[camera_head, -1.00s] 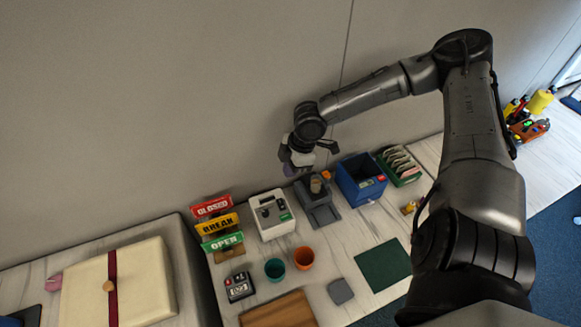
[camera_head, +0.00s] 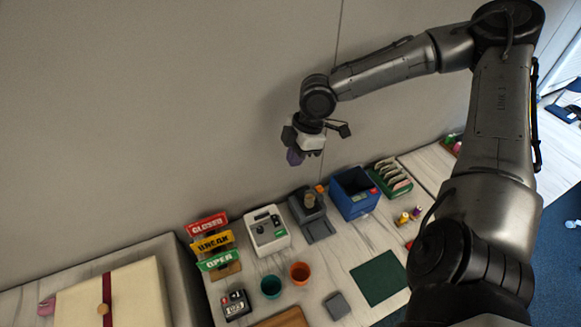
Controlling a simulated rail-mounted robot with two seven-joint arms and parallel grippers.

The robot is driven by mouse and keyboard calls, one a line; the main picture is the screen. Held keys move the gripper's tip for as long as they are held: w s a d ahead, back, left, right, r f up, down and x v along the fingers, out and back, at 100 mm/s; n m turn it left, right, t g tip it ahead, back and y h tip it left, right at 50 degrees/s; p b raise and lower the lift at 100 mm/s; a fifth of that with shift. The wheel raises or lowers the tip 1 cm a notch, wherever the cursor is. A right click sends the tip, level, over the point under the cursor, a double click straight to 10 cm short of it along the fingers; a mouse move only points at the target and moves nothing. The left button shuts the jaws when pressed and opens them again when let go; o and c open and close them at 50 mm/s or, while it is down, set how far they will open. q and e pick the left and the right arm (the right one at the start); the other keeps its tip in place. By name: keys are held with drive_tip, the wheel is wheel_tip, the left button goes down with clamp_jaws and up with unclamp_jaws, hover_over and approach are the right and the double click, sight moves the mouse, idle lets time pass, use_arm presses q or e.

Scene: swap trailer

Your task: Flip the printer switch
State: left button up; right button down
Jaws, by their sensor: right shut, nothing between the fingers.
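A white box-shaped device (camera_head: 264,240), which looks like the printer, stands on the counter against the wall. It has a dark slot and small dark controls on top, and a green label at its right. The switch is too small to make out for certain. My right gripper (camera_head: 295,157) is shut and empty. It hangs in the air, above and a little right of the white device in the picture, apart from it, with the wall behind. My left gripper is not in view.
A grey device (camera_head: 317,228) and a blue bin (camera_head: 356,206) stand right of the white device. Closed, break and open signs (camera_head: 210,245) stand at its left. A teal cup (camera_head: 271,287) and an orange cup (camera_head: 299,273) stand in front.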

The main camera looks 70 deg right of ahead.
drive_tip(key=shift+s+r, duration=0.2)
drive_tip(key=shift+r, duration=0.5)
idle(0.4)
